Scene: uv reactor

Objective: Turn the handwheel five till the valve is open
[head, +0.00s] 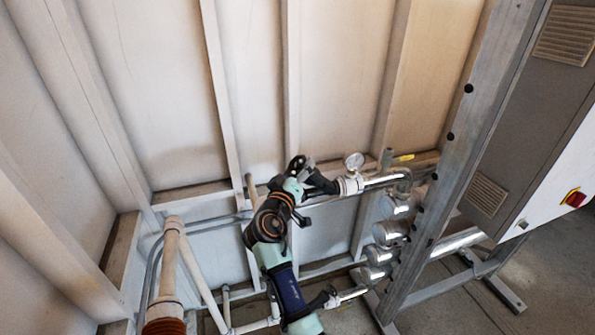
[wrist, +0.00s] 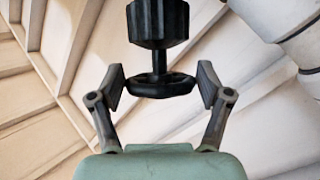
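In the wrist view a black handwheel (wrist: 161,86) hangs below a ribbed black valve part (wrist: 158,24). My gripper (wrist: 161,88) is open, with one finger on each side of the wheel. A gap shows between each fingertip and the rim, so the fingers look apart from it. In the head view my arm reaches up to a black valve (head: 318,183) on the upper pipe, and the dark handwheel (head: 296,165) shows at its left end. My fingers are hard to tell apart from the wheel there. How far the valve is open cannot be seen.
A pressure gauge (head: 354,161) stands on the upper pipe right of the valve. Several metal cylinders (head: 391,233) sit beside a steel frame post (head: 440,170). A grey cabinet (head: 540,120) is at the right. A pale vertical pipe (head: 170,258) stands at the left.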

